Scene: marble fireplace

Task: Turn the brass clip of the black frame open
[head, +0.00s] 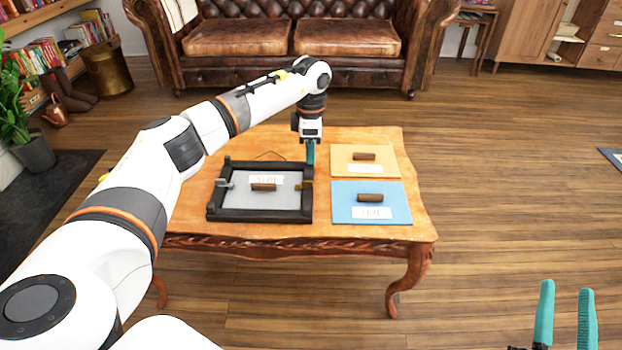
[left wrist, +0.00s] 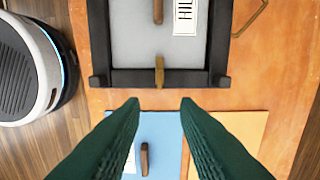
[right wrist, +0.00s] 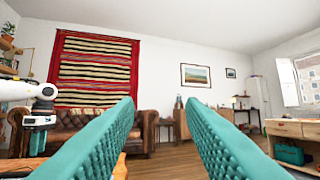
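The black frame (head: 262,215) lies flat on the wooden table with a grey panel (head: 236,199) inside it. The brass clip (head: 306,186) sits on the frame's right bar. In the left wrist view the brass clip (left wrist: 159,72) points across the bar, with its end over the panel's edge. A silver-grey clip (head: 224,183) is on the left bar. My left gripper (head: 310,160) hangs over the table near the frame's far right corner. Its fingers (left wrist: 160,103) are open and empty, with the clip just beyond them. My right gripper (head: 567,300) is open and empty, away from the table.
A blue board (head: 345,214) and an orange board (head: 345,152), each with a brown handle and label, lie right of the frame. The panel also bears a brown handle (head: 263,187) and label. A leather sofa (head: 345,38) stands behind the table (head: 416,225). Floor to the right is clear.

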